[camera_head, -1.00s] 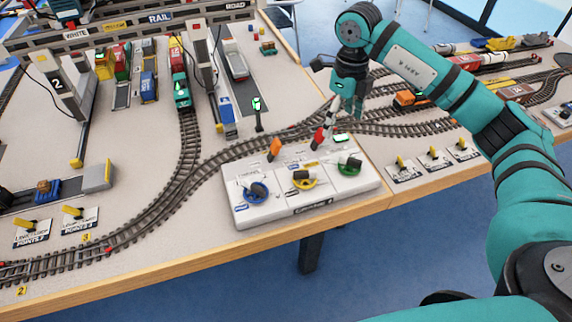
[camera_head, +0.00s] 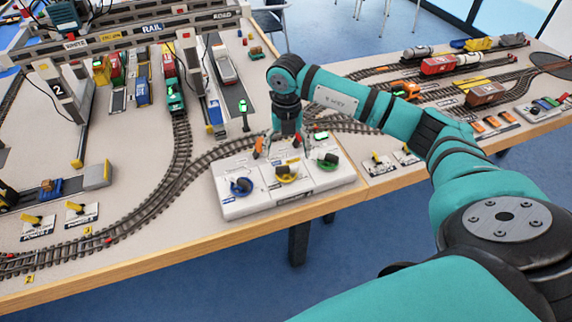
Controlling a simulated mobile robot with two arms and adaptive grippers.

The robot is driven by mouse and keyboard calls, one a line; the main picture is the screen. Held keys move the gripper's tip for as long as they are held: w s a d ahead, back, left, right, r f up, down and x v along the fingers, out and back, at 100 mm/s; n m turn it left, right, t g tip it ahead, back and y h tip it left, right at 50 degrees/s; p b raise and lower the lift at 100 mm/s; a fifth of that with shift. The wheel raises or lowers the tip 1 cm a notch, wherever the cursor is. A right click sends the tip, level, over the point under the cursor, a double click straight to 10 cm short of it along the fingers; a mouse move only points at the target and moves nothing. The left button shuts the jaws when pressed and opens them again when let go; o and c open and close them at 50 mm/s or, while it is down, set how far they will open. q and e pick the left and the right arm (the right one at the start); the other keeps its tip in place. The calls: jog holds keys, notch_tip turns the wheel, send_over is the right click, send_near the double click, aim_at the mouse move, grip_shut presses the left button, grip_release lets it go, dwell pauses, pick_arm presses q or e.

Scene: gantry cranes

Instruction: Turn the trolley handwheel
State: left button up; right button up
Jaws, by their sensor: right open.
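A white control box (camera_head: 258,202) stands at the table's front edge. It carries three handwheels: a blue one (camera_head: 241,187) at left, a yellow one (camera_head: 287,174) in the middle and a green one (camera_head: 326,162) at right. Their labels are too small to read, so I cannot tell which is the trolley handwheel. My right gripper (camera_head: 283,148) is open and points down above the back of the box, behind the yellow wheel. It appears apart from the wheels and partly hides the small levers behind them. My left gripper is out of view.
An orange lever (camera_head: 258,146) and a red-tipped lever (camera_head: 297,141) stand at the box's back, close to my right gripper. Curved model track (camera_head: 182,160) runs behind and left of the box. A signal post (camera_head: 243,112) stands behind it. Blue floor lies in front.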

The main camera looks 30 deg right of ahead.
aim_at(286, 168)
notch_tip(286, 168, down, 7)
jog(key=shift+f+p, duration=0.15)
jog(key=shift+p, duration=0.25)
jog(key=shift+f, duration=0.45)
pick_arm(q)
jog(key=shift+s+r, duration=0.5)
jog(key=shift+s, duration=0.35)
pick_arm(e)
jog(key=c, duration=1.2)
